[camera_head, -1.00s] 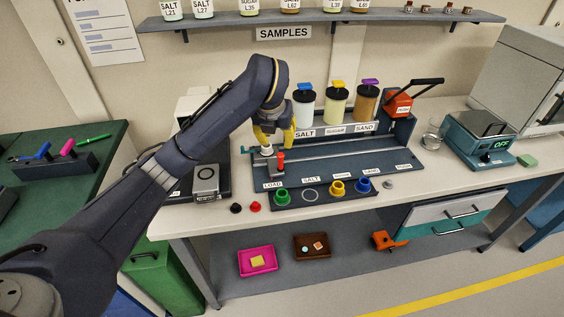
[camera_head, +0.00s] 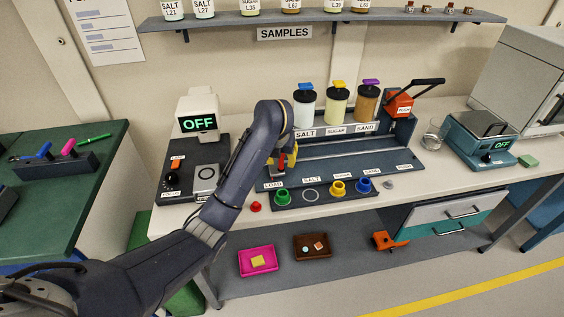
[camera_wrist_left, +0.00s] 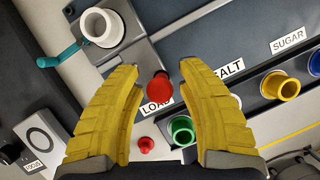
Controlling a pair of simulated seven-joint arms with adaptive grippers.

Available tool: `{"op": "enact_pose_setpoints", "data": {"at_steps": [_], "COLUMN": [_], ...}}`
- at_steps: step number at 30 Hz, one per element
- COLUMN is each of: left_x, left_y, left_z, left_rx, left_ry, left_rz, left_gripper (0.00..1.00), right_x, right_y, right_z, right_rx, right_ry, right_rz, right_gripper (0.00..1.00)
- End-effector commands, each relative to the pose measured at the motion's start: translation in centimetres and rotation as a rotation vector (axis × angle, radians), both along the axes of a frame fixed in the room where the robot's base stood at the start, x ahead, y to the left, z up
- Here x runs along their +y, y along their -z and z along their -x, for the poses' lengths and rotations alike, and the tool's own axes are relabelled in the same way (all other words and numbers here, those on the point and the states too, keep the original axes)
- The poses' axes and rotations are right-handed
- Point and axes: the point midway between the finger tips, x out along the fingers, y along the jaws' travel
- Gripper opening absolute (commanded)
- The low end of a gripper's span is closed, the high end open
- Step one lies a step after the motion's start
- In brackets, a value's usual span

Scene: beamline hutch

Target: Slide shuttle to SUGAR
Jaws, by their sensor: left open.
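The shuttle is a grey block (camera_wrist_left: 140,50) at the LOAD label, carrying a white cup (camera_wrist_left: 101,24) and a red knob (camera_wrist_left: 160,88). In the head view my left arm largely hides it. My left gripper (camera_wrist_left: 154,72) is open, with its yellow fingers on either side of the red knob; whether they touch it I cannot tell. In the head view the left gripper (camera_head: 287,160) is low at the left end of the rail (camera_head: 345,151). The SUGAR label (camera_head: 342,176) is on the track's front edge, right of SALT, and shows in the wrist view (camera_wrist_left: 288,40). My right gripper is out of view.
Dispensers labelled SALT (camera_head: 305,108), SUGAR (camera_head: 337,105) and SAND (camera_head: 367,103) stand behind the track. Green (camera_head: 283,197), yellow (camera_head: 338,187) and blue (camera_head: 363,184) pieces stand in front. The rail to the right is clear.

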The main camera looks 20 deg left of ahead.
Motion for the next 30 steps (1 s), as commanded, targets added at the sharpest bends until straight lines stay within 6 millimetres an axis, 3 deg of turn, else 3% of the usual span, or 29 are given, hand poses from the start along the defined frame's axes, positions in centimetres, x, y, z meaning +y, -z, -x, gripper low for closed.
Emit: {"op": "enact_pose_setpoints", "data": {"at_steps": [9, 23, 30], "left_x": [0.0, 0.0, 0.0], "left_y": [2.1, 2.5, 2.5], "left_z": [-0.9, -1.0, -1.0], "left_rx": [0.002, 0.0, 0.0], "left_ry": [0.001, 0.001, 0.001], "left_rz": [0.001, 0.001, 0.0], "left_gripper": [0.38, 0.39, 0.11], "right_x": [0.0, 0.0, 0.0], "right_y": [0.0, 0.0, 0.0], "right_z": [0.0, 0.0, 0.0], "right_rx": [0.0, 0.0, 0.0], "right_ry": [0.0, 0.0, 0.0], "right_rz": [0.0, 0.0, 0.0], "right_gripper": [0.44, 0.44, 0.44]}}
